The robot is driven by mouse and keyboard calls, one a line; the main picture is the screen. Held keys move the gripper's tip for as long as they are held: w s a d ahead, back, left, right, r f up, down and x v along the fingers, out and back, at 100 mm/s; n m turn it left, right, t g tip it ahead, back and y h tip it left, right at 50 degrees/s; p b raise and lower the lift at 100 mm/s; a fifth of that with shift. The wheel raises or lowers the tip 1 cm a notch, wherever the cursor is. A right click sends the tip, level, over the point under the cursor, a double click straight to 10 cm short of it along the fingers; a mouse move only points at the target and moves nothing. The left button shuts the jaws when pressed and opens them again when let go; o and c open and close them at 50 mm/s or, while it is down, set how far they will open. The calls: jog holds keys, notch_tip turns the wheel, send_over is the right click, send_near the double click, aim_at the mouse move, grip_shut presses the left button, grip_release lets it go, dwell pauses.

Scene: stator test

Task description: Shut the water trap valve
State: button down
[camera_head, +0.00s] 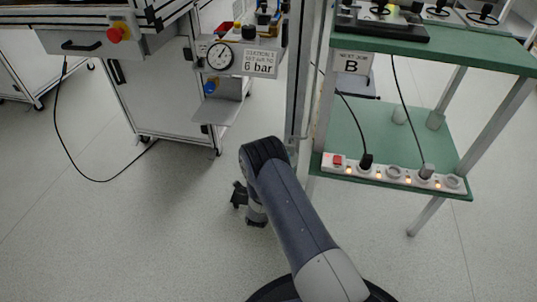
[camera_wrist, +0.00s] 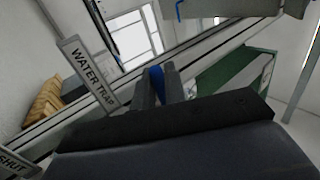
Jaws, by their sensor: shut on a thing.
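In the wrist view, the two grey fingers of my gripper (camera_wrist: 159,86) are shut on a blue valve handle (camera_wrist: 156,74), which shows as a narrow strip between them. The rest of the valve is hidden behind the fingers and the dark gripper body. A WATER TRAP label (camera_wrist: 90,75) stands to the left of the fingers, and a SHUT label (camera_wrist: 14,165) is at the lower left edge. In the head view, my gripper (camera_head: 238,196) is low, left of the aluminium post, and mostly hidden by my arm. The held handle cannot be made out there.
An aluminium post (camera_head: 297,75) stands close to my arm. The green shelf (camera_head: 425,140) at right holds a power strip (camera_head: 395,176) with cables. A pressure gauge (camera_head: 220,56) and a 6 bar sign (camera_head: 260,64) are at upper left. Floor at left is mostly clear.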

dwell(0.3)
jog(key=c, duration=1.5)
grip_release()
jog(key=shift+c, duration=0.2)
jog(key=shift+f, duration=0.1)
